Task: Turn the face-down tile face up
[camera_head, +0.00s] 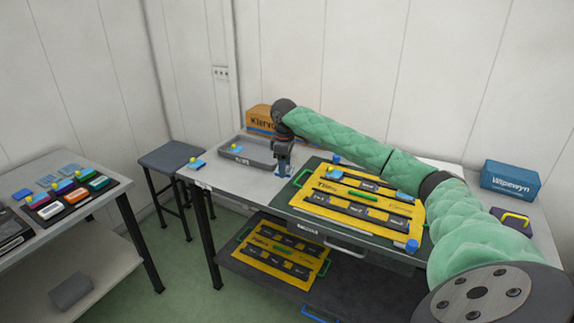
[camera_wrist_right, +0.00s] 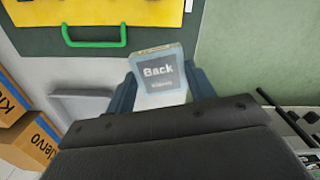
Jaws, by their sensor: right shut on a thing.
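My right gripper (camera_head: 283,168) is over the workbench between the grey tray and the yellow board. In the wrist view it is shut on a small pale blue tile (camera_wrist_right: 158,72), one finger at each side. The tile's grey panel, facing the wrist camera, reads "Back", with a smaller unclear line below. In the head view only a little of the tile (camera_head: 283,173) shows under the fingers, close to the bench top; I cannot tell whether it touches. My left gripper is not in view.
The yellow board (camera_head: 318,212) lies on a dark green mat with blue pieces on it. A grey tray (camera_head: 262,158) and orange box (camera_head: 258,117) stand behind and left. A blue box (camera_head: 510,180) and purple case (camera_head: 497,212) are right. A side table (camera_head: 98,245) holds several coloured tiles.

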